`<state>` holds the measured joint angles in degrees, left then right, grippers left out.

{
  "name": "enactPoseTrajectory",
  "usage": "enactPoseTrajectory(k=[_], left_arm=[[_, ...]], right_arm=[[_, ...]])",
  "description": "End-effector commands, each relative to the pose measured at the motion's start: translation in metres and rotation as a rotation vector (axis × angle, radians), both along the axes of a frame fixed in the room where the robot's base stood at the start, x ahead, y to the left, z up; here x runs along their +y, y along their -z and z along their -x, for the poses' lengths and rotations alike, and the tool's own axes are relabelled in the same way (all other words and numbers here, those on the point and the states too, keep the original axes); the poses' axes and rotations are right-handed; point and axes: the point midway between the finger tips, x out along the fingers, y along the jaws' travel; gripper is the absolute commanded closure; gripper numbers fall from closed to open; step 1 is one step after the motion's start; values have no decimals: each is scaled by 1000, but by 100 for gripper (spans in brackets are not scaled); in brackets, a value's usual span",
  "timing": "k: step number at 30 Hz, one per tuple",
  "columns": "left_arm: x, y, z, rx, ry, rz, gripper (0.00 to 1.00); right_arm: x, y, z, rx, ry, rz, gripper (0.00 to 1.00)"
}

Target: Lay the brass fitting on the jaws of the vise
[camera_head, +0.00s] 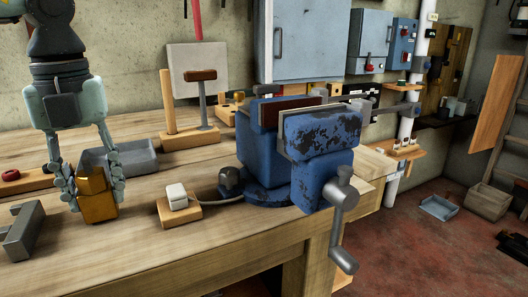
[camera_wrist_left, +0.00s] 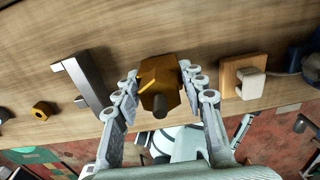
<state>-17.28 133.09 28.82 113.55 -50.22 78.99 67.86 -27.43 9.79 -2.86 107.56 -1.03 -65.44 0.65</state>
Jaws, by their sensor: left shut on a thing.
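The brass fitting (camera_head: 98,207) is a gold-brown block with a hexagonal outline. My left gripper (camera_head: 94,190) points down and is shut on it, one finger on each side. The left wrist view also shows the fitting (camera_wrist_left: 159,75) between the fingers, with a dark round stub on it. It is at or just above the bench top; I cannot tell whether it touches. The blue, worn vise (camera_head: 320,135) stands to the right at the bench edge, its jaws at the top and its grey handle hanging in front. My right gripper is not in view.
A wooden block with a white piece (camera_head: 177,196) lies between fitting and vise. A grey metal bar (camera_head: 22,232) is left of the gripper, a grey tray (camera_head: 120,158) behind it. A wooden stand (camera_head: 190,137) rises behind.

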Motion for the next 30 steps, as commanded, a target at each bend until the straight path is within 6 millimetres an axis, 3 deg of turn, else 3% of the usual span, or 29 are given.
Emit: enactPoseTrajectory(k=[16,30], left_arm=[[0,-41,0,-1,-1,0,100],[0,-58,0,-1,0,0,100]], right_arm=[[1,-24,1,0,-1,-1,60],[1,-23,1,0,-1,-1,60]])
